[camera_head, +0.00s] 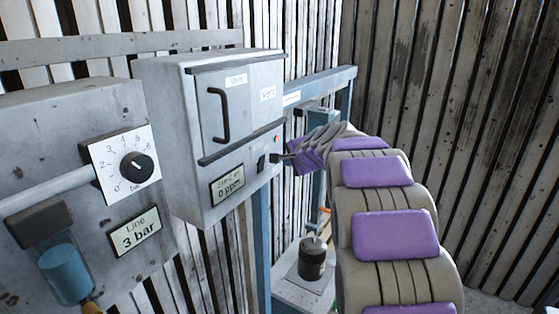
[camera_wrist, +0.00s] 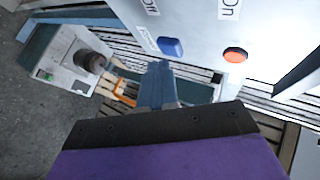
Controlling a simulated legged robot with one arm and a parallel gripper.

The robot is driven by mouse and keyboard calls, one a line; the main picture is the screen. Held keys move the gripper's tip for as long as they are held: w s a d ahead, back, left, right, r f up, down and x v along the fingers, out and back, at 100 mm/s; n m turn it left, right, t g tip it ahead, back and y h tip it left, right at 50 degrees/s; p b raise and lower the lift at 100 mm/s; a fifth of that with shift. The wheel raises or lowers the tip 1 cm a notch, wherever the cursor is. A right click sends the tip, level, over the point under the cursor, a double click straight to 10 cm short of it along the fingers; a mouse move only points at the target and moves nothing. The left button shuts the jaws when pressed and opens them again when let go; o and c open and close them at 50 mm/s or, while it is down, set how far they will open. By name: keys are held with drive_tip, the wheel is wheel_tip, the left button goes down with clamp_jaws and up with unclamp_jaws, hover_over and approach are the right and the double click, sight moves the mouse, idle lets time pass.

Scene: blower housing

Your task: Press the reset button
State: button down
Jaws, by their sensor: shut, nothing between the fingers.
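A blue button (camera_wrist: 170,46) sits on the pale grey panel in the wrist view, beside a small label (camera_wrist: 148,40) too blurred to read surely. A round orange-red button or lamp (camera_wrist: 235,55) is to its right, and it also shows in the head view (camera_head: 277,139). My gripper (camera_head: 281,157) is shut and empty, at the lower right of the grey cabinet's (camera_head: 236,134) front. In the wrist view its blue-grey fingers (camera_wrist: 160,72) point up at the panel, just below the blue button. Whether they touch it, I cannot tell.
The cabinet has a black handle (camera_head: 222,115) and a "0 ppm" display (camera_head: 227,185). A dial (camera_head: 137,166) and a "3 bar" display (camera_head: 135,233) are on the left box. A dark cylinder (camera_head: 312,258) stands below on a pale stand. A blue post frames the cabinet's right.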

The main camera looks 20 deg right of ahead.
drive_tip(key=shift+w+a+p, duration=0.35)
drive_tip(key=shift+a, duration=0.05)
idle(0.5)
drive_tip(key=shift+s+d, duration=0.1)
idle(0.3)
drive_tip(key=shift+s+d+b, duration=0.3)
drive_tip(key=shift+s+d, duration=0.1)
drive_tip(key=shift+s, duration=0.2)
drive_tip(key=s+d, duration=0.1)
drive_tip(key=s, duration=0.1)
drive_tip(key=s+d+b, duration=0.1)
drive_tip(key=s+d, duration=0.1)
drive_tip(key=shift+d, duration=0.1)
idle(0.4)
idle(0.6)
